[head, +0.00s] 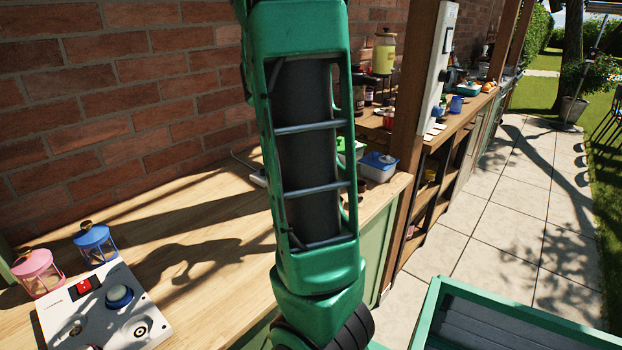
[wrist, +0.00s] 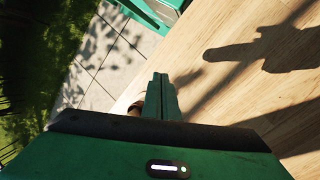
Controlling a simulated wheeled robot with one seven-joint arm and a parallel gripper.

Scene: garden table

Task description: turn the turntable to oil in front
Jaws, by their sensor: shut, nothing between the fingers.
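My gripper (wrist: 160,90) is shut and empty in the wrist view, above the edge of the wooden counter (wrist: 265,95). In the head view my green arm fills the middle and hides part of the counter behind it. I cannot make out the turntable with certainty. A yellow jar (head: 384,52) with a dark lid stands raised at the back, beyond my arm. Dark bottles (head: 359,98) stand near it, partly hidden by my arm. I cannot tell which container is the oil.
A white control box (head: 105,308) with buttons, a pink lantern (head: 37,272) and a blue lantern (head: 95,243) stand at left. A blue-lidded tub (head: 378,166) sits near a wooden post (head: 408,120). Bare counter (head: 190,240) lies left of my arm. A brick wall runs behind.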

